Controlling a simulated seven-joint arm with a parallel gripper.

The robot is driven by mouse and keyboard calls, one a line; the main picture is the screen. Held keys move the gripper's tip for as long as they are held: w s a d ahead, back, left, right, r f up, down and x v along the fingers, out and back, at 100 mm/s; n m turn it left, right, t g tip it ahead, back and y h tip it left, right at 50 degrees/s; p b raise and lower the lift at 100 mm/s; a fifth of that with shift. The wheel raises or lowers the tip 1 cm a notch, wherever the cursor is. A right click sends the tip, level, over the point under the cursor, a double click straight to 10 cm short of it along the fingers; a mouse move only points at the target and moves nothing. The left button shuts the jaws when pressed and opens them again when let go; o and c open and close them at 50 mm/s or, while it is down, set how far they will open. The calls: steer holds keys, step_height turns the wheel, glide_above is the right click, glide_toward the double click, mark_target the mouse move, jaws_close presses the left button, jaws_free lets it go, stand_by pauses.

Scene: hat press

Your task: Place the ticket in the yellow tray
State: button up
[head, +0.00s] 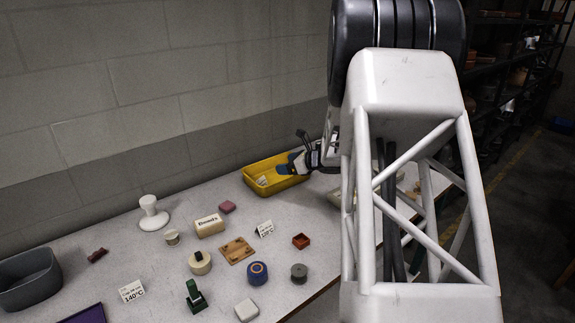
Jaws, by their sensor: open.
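The yellow tray (250,172) stands at the back of the table, near the wall. A small pale piece (262,181) lies inside it at the left end; it looks like the ticket, but it is too small to make out any print. My gripper (285,164) is over the right part of the tray, with its blue-tipped fingers open and apart from the pale piece. I see nothing between the fingers. My arm hides the area right of the tray.
Several items stand on the table, including a white stand (150,213), a cream block (209,226), a 120°C card (264,228), a 140°C card (131,291) and a brown board (237,250). A grey bin (28,280) is at the left edge. Clear table lies in front of the tray.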

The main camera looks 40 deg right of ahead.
steer(key=w+a+r+m+t+h, duration=0.15)
steer(key=a+r+m+h, duration=0.35)
steer(key=a+r+m, duration=0.5)
steer(key=s+a+r+m+g+h, duration=0.35)
steer(key=s+a+r+m, duration=0.4)
steer(key=m, duration=0.45)
steer(key=s+a+f+m+g+y, duration=0.1)
steer(key=s+a+m+g, duration=0.3)
steer(key=s+a+m, duration=0.5)
steer(key=s+a+f+m+g+y, duration=0.1)
steer(key=s+a+m+g+y, duration=0.1)
steer(key=s+a+m, duration=0.7)
steer(key=s+a+g, duration=0.1)
steer(key=s+a, duration=0.2)
steer(key=s, duration=0.4)
steer(key=s+a, duration=0.3)
steer(key=s, duration=0.4)
steer(key=shift+a+f+m+g, duration=0.3)
steer(key=shift+m+g, duration=0.1)
